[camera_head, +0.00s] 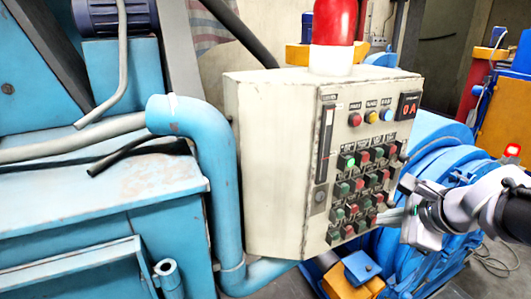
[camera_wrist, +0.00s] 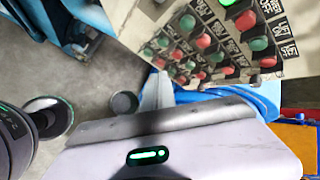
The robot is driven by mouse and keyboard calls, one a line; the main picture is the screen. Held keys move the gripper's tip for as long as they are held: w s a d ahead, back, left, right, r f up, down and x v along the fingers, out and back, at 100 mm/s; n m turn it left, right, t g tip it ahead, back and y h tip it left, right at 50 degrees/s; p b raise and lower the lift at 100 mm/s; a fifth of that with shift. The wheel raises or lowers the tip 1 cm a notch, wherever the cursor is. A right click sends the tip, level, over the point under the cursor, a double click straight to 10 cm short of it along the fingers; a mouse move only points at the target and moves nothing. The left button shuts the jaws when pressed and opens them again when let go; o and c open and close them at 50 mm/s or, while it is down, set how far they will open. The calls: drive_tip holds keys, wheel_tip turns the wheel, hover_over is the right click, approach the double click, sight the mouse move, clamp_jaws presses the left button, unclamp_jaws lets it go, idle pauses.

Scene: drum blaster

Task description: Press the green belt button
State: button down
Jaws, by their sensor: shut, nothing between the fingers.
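The grey control box (camera_head: 275,150) stands upright in the middle of the head view, with rows of green and red buttons on its front panel. One green button (camera_head: 349,161) in the upper rows is brightly lit; the other green ones, such as a lower-left green button (camera_head: 333,238), look dark. The button labels are too small to tell which is the belt button. My gripper (camera_head: 384,218) is shut and empty, at the panel's lower right edge by the lowest buttons. I cannot tell whether it touches. In the wrist view, button rows (camera_wrist: 203,41) run above my gripper body.
A red beacon (camera_head: 333,30) tops the box. A light-blue pipe (camera_head: 215,170) runs along its left side. A blue ribbed machine (camera_head: 440,170) stands behind my arm at right. A blue and yellow part (camera_head: 357,270) lies below the box. Grey floor (camera_wrist: 75,80) shows in the wrist view.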

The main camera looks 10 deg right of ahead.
sight(344, 189)
drive_tip(key=w+a+p, duration=0.2)
drive_tip(key=w, duration=0.6)
drive_tip(key=shift+w+a, duration=0.2)
drive_tip(key=shift+a, duration=0.2)
idle(1.7)
drive_tip(key=shift+w+a, duration=0.15)
drive_tip(key=shift+w, duration=0.25)
